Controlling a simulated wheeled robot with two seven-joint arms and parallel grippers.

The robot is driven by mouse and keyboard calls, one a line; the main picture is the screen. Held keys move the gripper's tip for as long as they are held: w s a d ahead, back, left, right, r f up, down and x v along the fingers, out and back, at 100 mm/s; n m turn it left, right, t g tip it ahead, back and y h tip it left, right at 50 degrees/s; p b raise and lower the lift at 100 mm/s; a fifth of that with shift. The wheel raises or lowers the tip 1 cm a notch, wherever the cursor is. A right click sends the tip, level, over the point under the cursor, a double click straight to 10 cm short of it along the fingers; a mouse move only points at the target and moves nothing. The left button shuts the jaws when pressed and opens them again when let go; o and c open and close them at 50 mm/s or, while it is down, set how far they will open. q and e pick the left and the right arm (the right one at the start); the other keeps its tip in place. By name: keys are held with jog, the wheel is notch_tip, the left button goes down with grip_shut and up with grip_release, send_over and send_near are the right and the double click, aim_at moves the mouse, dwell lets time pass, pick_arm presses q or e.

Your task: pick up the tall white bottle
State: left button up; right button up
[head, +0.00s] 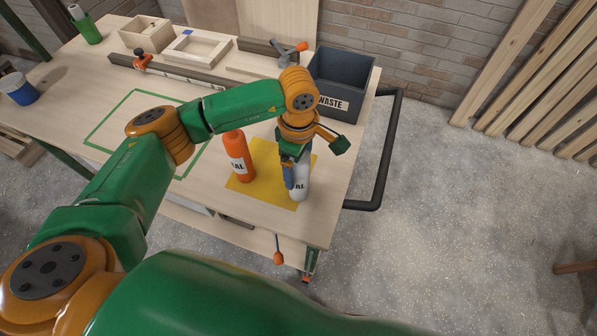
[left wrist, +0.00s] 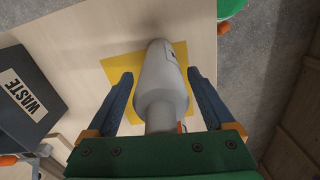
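The tall white bottle (head: 300,178) stands upright on a yellow square (head: 268,170) near the right end of the workbench. Its label is partly seen, and its upper part is hidden behind my left gripper (head: 289,176) in the head view. In the left wrist view the bottle (left wrist: 163,85) lies between the two blue fingers of my left gripper (left wrist: 160,90), with a gap on each side. The fingers are apart and do not appear to touch it. My right gripper is not in view.
An orange bottle (head: 239,157) stands on the yellow square, left of the white one. A dark waste bin (head: 343,85) is behind at the bench's right end. A black handle rail (head: 388,150) sticks out on the right. The green-outlined area (head: 108,125) is clear.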

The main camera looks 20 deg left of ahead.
pick_arm(q)
jog(key=shift+d, duration=0.1)
jog(key=c, duration=0.7)
grip_shut()
jog(key=shift+r, duration=0.1)
